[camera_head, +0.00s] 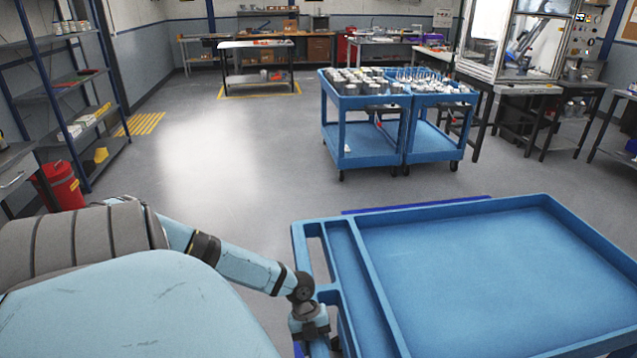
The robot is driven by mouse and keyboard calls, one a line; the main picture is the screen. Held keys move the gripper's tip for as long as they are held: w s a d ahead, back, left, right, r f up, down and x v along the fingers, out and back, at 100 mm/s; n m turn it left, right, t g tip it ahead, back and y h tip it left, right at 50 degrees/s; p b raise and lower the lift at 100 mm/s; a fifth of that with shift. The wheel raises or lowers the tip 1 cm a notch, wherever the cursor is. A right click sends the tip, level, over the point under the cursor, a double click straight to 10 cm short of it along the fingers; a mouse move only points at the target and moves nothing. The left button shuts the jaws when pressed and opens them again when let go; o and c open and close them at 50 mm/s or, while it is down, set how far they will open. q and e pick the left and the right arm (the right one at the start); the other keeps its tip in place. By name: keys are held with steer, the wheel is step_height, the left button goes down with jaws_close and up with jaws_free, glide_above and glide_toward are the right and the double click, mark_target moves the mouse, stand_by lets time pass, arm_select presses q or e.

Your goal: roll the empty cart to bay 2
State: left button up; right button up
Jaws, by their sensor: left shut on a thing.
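The empty blue cart (470,270) stands right in front of me at the lower right; its top tray is bare, with a narrow side channel and slots on its left side. My left gripper (318,345) reaches down at the cart's left side and is shut on its handle edge; the fingertips are partly hidden at the bottom of the picture. My right gripper is out of view. No bay number is readable.
Two blue carts (345,146) loaded with metal parts stand ahead, beyond a blue floor line (415,205). Open floor (215,165) lies ahead left. Shelving (75,90) and a red bin (63,185) stand left. A machine on a bench (515,88) stands right.

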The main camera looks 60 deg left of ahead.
arm_select(q)
steer(key=shift+w+a, duration=0.1)
steer(key=o, duration=1.3)
steer(key=shift+c, duration=0.2)
steer(key=v, duration=1.3)
steer(key=shift+r+p, duration=0.3)
steer(key=shift+r, duration=0.1)
steer(key=shift+a, duration=0.1)
